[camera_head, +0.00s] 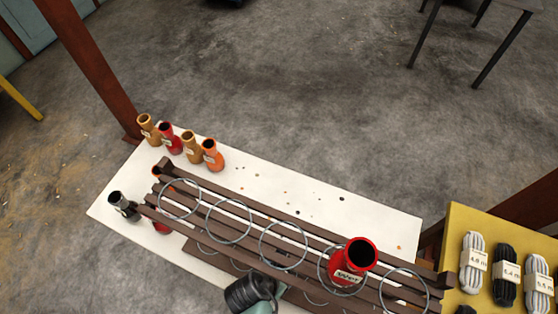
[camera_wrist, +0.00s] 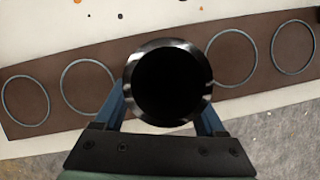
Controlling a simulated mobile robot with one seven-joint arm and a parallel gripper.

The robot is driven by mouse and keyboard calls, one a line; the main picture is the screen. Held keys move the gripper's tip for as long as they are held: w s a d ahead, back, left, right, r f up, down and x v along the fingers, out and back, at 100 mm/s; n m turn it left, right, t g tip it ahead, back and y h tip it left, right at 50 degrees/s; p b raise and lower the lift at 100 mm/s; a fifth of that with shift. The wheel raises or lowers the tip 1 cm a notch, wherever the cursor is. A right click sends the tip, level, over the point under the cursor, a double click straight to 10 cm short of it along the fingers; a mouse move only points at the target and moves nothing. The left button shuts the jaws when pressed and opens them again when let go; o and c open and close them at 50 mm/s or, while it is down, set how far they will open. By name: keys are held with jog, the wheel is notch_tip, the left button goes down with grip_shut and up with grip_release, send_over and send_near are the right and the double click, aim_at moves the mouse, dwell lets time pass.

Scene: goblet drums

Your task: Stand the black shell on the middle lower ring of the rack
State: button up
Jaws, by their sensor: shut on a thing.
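My gripper (camera_wrist: 160,105) is shut on the black shell (camera_wrist: 205,85), one blue finger on each side of it. In the wrist view I look into the shell's dark round mouth. The shell hangs over or stands on the rack's brown lower board (camera_wrist: 125,120). Two lower rings show to its left, the nearer one (camera_wrist: 89,87), and two to its right, the nearer one (camera_wrist: 232,60). The shell hides the middle lower ring, so I cannot tell whether its foot touches down. In the head view the rack (camera_head: 255,205) has upper rings above; the gripper's fingers cannot be made out there.
A red shell (camera_head: 345,272) stands in the fourth upper ring from the left. Another dark shell (camera_head: 122,206) stands by the rack's left end. Several orange, tan and red shells (camera_head: 190,148) stand behind. A yellow board with cord bundles (camera_head: 473,262) is at right.

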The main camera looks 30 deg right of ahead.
jog(key=o, duration=1.4)
jog(key=v, duration=0.4)
jog(key=shift+a+r+p, duration=0.15)
jog(key=shift+r+p, duration=0.2)
jog(key=s+a, duration=0.1)
jog(key=a, duration=0.2)
jog(key=s+a+b, duration=0.1)
jog(key=s+a, duration=0.1)
jog(key=a, duration=0.2)
jog(key=s+a, duration=0.1)
jog(key=a, duration=0.3)
jog(key=shift+s+a+r+b, duration=0.15)
jog(key=shift+s+b, duration=0.2)
